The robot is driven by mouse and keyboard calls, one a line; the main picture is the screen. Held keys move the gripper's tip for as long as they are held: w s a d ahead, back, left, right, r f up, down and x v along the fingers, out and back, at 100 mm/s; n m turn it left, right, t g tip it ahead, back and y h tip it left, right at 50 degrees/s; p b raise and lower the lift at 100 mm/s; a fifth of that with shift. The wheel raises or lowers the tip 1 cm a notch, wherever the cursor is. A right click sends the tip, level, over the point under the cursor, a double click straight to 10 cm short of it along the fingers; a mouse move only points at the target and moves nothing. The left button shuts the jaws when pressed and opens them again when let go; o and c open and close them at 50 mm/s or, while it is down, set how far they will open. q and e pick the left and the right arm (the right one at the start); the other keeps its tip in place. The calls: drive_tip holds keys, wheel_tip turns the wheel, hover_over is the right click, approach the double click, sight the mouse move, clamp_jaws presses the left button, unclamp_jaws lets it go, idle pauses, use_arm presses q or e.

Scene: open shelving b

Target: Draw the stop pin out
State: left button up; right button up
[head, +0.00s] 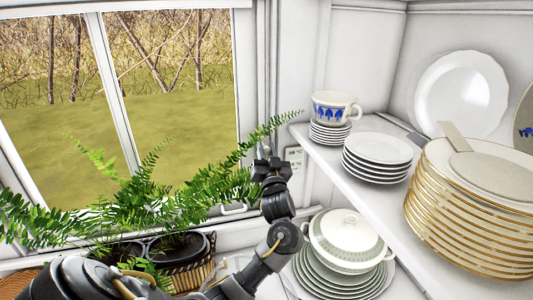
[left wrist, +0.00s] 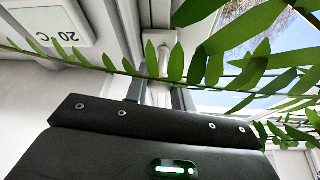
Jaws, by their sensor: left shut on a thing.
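My left gripper (head: 270,163) reaches up to the window frame's right side, beside the fern's fronds. In the left wrist view its dark fingers (left wrist: 158,95) point away beyond the black gripper body. They are shut on a small pale piece, which I take to be the stop pin (left wrist: 157,93). Fingers and fern leaves hide most of it. In the head view the pin is hidden behind the gripper, and I cannot tell how deep it sits. My right gripper is not in view.
A potted fern (head: 180,205) stands left of the arm, its fronds crossing near the gripper. A small thermometer display (head: 294,156) is on the wall. A lidded tureen (head: 345,236) on plates stands right below. Shelves hold a cup (head: 335,107) and plate stacks (head: 470,215).

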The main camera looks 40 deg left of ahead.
use_arm(q)
drive_tip(key=shift+d, duration=0.15)
drive_tip(key=shift+s+d+p, duration=0.6)
drive_tip(key=shift+d+p, duration=0.05)
drive_tip(key=shift+d, duration=0.1)
drive_tip(key=shift+d+f, duration=0.1)
drive_tip(key=o, duration=0.6)
drive_tip(key=shift+c, duration=0.2)
drive_tip(key=o, duration=0.4)
drive_tip(key=shift+s+d, duration=0.15)
drive_tip(key=shift+s, duration=0.05)
drive_tip(key=shift+o, duration=0.2)
drive_tip(key=shift+w, duration=0.1)
